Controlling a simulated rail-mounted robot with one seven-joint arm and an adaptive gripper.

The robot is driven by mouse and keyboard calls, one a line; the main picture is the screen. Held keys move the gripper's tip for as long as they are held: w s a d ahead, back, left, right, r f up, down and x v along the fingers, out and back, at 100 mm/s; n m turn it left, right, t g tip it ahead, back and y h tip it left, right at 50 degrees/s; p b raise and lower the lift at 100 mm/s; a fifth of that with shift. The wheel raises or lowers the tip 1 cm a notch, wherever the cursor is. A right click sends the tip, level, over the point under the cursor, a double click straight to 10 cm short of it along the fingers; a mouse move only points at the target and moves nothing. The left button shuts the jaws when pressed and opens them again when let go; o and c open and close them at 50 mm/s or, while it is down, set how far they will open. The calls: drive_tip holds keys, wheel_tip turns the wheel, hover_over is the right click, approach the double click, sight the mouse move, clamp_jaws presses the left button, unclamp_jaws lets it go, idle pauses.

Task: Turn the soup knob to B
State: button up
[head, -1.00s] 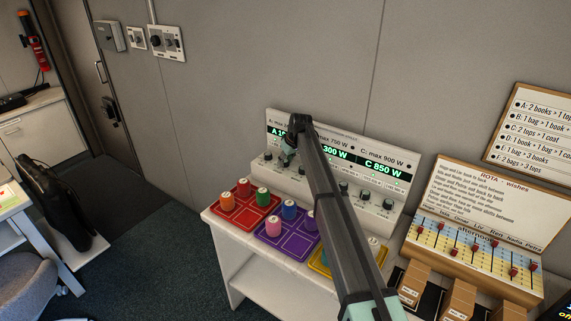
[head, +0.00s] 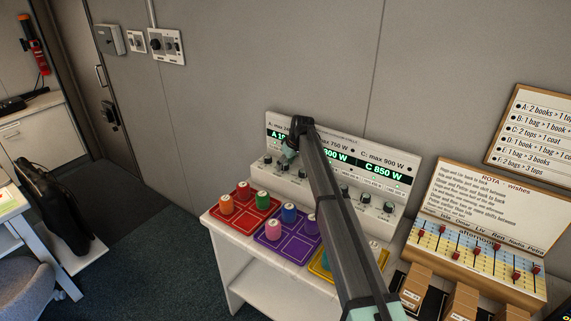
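A white power panel (head: 285,192) stands at the back of a small white table, with a row of dark knobs along its sloped front. Its green displays read A, partly hidden, then 300 W and C 850 W. Knobs show at the left (head: 267,160) and at the right (head: 364,199); the labels are too small to tell which is the soup knob. My gripper (head: 289,153) is at the left part of the knob row, in front of the panel. My arm hides the middle of the panel. Whether the fingers are open or hold a knob cannot be made out.
Red (head: 232,222), purple (head: 271,241) and yellow (head: 320,268) trays with coloured cylinders lie in front of the panel. A slider board (head: 475,240) and brown boxes (head: 416,283) stand to the right.

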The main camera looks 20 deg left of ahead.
drive_tip(key=v, duration=1.2)
drive_tip(key=shift+s+d, duration=0.1)
drive_tip(key=shift+s, duration=0.1)
